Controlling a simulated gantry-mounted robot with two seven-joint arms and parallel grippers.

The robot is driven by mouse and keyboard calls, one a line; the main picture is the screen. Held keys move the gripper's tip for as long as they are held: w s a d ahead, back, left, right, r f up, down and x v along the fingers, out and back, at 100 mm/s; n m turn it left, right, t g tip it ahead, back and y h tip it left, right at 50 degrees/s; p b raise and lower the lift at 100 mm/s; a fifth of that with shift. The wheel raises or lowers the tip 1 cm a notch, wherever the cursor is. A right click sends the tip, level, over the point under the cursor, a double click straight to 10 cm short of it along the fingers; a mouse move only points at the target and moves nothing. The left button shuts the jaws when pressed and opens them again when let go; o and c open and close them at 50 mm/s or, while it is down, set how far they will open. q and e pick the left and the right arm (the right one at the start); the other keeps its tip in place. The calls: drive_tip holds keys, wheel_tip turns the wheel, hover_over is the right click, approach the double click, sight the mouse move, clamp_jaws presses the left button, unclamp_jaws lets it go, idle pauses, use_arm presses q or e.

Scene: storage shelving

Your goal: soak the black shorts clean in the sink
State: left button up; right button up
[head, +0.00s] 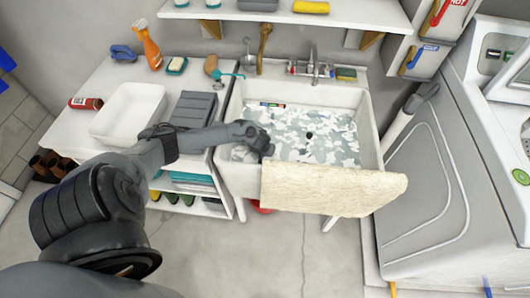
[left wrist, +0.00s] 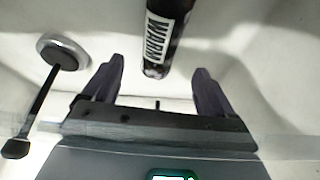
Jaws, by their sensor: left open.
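My left gripper (head: 262,146) is over the left part of the white sink (head: 372,150); its fingers stand apart in the left wrist view (left wrist: 160,66), with nothing seen clamped. A grey-and-white patchy layer (head: 325,125) covers the sink floor around a dark drain hole (head: 309,134); I cannot tell whether it is water, foam or cloth. I cannot make out black shorts for certain. A dark grey flat item (head: 193,108) lies on the counter left of the sink. My right gripper is not in view.
A cream cloth (head: 330,187) hangs over the sink's front rim. The tap (head: 314,62) stands at the back. A white tub (head: 128,113), an orange spray bottle (head: 147,45) and a red can (head: 86,103) are on the counter. A washing machine (head: 440,175) stands right.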

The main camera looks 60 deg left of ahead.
use_arm(q)
drive_tip(key=shift+r, duration=0.1)
wheel_tip(320, 180, up, 30)
drive_tip(key=p, duration=2.2)
drive_tip(key=s+d+r+m+t+h+p, duration=0.15)
drive_tip(key=d+m, duration=0.25)
drive_tip(key=d, duration=0.9)
drive_tip(key=s+d+r+m+t+h+p, duration=0.1)
drive_tip(key=s+d+m+p, duration=0.2)
drive_tip(key=d, duration=1.1)
drive_tip(key=s+d+r+m+g+p, duration=0.1)
drive_tip(key=s+d+r+m, duration=0.1)
drive_tip(key=s+r, duration=0.4)
drive_tip(key=s+d+r+m+g+h+p, duration=0.1)
drive_tip(key=s+d+r+m+p, duration=0.1)
drive_tip(key=s+d+r, duration=0.3)
drive_tip(key=v, duration=0.4)
drive_tip(key=shift+d+r, duration=0.15)
drive_tip(key=shift+d, duration=0.05)
